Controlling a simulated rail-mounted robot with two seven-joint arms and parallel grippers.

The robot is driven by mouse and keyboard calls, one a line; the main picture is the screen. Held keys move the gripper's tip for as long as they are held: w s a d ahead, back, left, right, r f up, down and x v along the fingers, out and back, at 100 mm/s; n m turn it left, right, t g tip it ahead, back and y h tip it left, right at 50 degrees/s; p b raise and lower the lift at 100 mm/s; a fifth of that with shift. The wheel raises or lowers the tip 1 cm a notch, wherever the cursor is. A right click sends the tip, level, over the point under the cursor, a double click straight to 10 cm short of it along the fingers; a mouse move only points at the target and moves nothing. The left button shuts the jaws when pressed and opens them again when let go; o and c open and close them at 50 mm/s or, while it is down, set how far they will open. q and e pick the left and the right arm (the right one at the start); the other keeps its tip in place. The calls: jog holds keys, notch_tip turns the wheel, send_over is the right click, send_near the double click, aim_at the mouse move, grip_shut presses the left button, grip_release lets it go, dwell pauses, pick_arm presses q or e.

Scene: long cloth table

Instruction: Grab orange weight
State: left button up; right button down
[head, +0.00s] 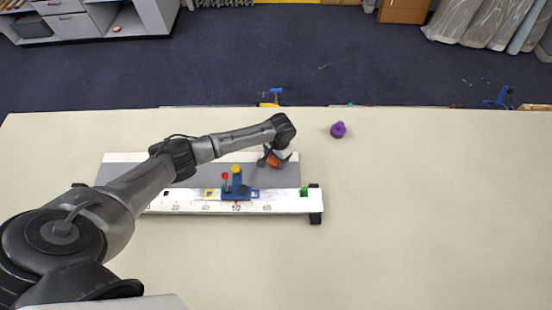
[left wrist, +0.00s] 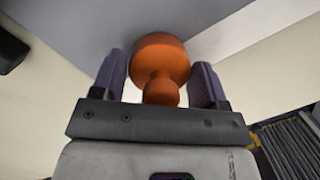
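The orange weight (head: 281,160) is at the right part of the grey board, partly hidden by my left gripper (head: 270,159) in the head view. In the left wrist view the orange weight (left wrist: 160,62) has a wide round body and a narrower knob. The knob lies between the two dark fingers of my left gripper (left wrist: 159,80). Gaps show on both sides of the knob, so the fingers are open around it. Whether a finger touches the wide body cannot be told. My right gripper is in neither view.
A white ruler beam (head: 285,202) with a blue centre piece (head: 236,188) and a green piece (head: 304,191) lies in front of the grey board (head: 215,173). A purple weight (head: 338,130) stands to the right. The table's right side is clear.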

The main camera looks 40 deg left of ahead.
pick_arm(q)
jog(key=c, duration=1)
jog(key=shift+r, duration=0.1)
jog(key=shift+c, duration=0.3)
jog(key=shift+r, duration=0.1)
